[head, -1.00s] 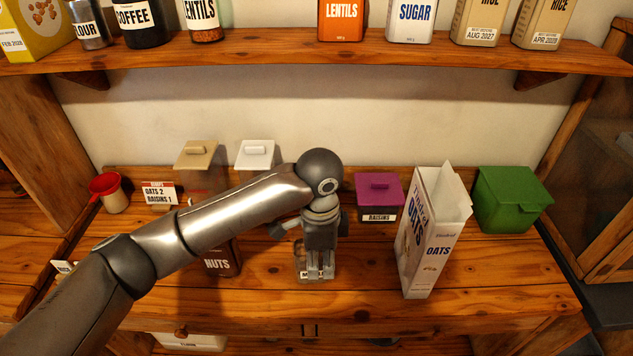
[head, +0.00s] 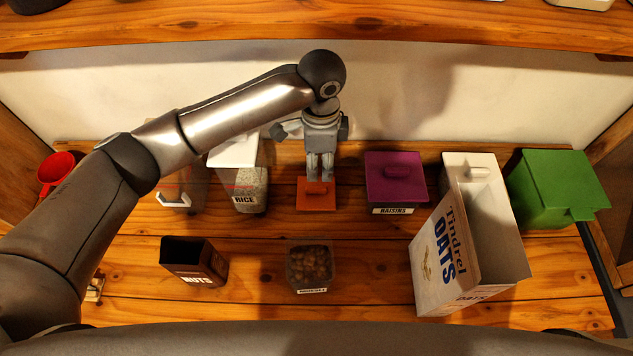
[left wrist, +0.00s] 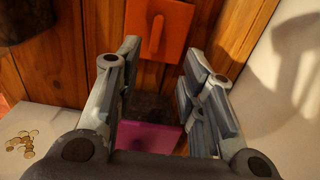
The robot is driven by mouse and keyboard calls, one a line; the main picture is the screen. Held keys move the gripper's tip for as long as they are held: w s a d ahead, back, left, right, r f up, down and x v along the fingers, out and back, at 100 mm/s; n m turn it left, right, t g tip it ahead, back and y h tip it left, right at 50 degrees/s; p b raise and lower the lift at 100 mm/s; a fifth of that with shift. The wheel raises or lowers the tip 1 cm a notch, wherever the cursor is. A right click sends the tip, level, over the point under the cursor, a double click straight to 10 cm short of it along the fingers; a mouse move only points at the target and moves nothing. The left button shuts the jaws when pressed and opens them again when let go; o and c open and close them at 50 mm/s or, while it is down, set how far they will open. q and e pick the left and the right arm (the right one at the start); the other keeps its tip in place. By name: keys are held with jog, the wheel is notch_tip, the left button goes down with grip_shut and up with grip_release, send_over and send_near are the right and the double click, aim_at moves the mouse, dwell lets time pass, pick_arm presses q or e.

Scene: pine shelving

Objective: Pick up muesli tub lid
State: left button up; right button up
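An orange square lid (head: 313,203) with a bar handle lies on the wooden counter behind an open clear tub (head: 310,268) of brown contents. The tub's label is too small to read; I take the orange lid as the muesli tub lid. My left gripper (head: 320,178) points down at the lid's back part and hides some of it. My right gripper is not in view.
A purple-lidded raisins tub (head: 396,170) stands right of the lid, a rice tub (head: 250,198) left. A dark nuts tub (head: 195,268) is front left. A tall oats carton (head: 440,265) and green bin (head: 550,180) stand right. A shelf (head: 400,20) overhangs the back.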

aim_at(316, 187)
pick_arm(q)
jog(key=shift+s+f, duration=0.25)
jog(key=shift+f, duration=0.9)
jog(key=shift+w+f, duration=0.1)
jog(key=shift+f, duration=0.25)
jog(key=f+p, duration=0.1)
jog(key=f, duration=0.2)
jog(key=a+f+p, duration=0.1)
jog(key=f, duration=0.1)
jog(key=shift+s+p, duration=0.25)
jog(key=shift+p, duration=0.1)
jog(key=shift+d+f, duration=0.1)
jog(key=shift+f, duration=0.15)
jog(key=c, duration=0.4)
grip_shut()
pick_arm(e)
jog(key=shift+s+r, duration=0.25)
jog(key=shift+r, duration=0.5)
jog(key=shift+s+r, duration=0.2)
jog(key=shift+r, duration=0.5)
